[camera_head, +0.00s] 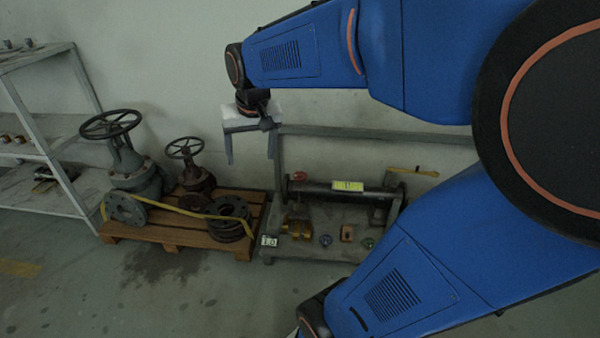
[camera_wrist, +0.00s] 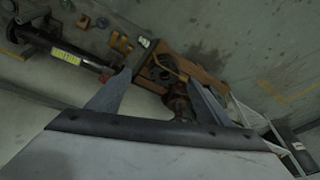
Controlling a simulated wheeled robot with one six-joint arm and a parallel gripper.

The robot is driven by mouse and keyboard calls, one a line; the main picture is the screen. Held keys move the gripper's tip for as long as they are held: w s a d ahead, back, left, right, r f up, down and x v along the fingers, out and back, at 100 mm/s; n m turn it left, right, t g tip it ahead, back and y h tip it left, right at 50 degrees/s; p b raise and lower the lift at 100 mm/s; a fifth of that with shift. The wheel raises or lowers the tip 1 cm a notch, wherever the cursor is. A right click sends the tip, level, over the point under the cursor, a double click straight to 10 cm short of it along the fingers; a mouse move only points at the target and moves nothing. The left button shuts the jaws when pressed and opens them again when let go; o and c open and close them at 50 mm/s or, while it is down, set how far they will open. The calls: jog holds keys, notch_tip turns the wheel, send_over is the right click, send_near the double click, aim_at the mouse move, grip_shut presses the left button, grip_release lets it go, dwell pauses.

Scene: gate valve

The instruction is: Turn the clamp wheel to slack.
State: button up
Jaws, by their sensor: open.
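A small red knob-like wheel (camera_head: 299,176) sits at the left end of a dark bar or pipe (camera_head: 320,188) with a yellow label (camera_head: 348,186) on the low bench; I cannot tell for sure that it is the clamp wheel. In the wrist view the red part (camera_wrist: 104,77) shows beside my left-hand finger, partly hidden. My gripper (camera_head: 251,158) hangs high, fingers down, over the gap between pallet and bench. In the wrist view my gripper (camera_wrist: 160,77) has its fingers wide apart with nothing between them; it is apart from the red part.
A pallet (camera_head: 180,233) at left carries a large valve with a black handwheel (camera_head: 110,124), a smaller rusty valve (camera_head: 186,148) and flange rings (camera_head: 230,208). Several small parts lie on the bench's lower shelf (camera_head: 310,250). A rail (camera_head: 370,132) runs behind. Shelving (camera_head: 60,150) stands far left.

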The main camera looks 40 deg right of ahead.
jog(key=w+d+f+m+g, duration=0.1)
jog(key=w+d+f+m, duration=0.15)
jog(key=w+d, duration=0.7)
jog(key=m+g, duration=0.2)
jog(key=m, duration=0.7)
send_over(300, 175)
notch_tip(300, 175, down, 23)
jog(key=shift+y, duration=0.4)
notch_tip(300, 175, down, 16)
jog(key=shift+w+d+f, duration=0.15)
jog(key=c, duration=1)
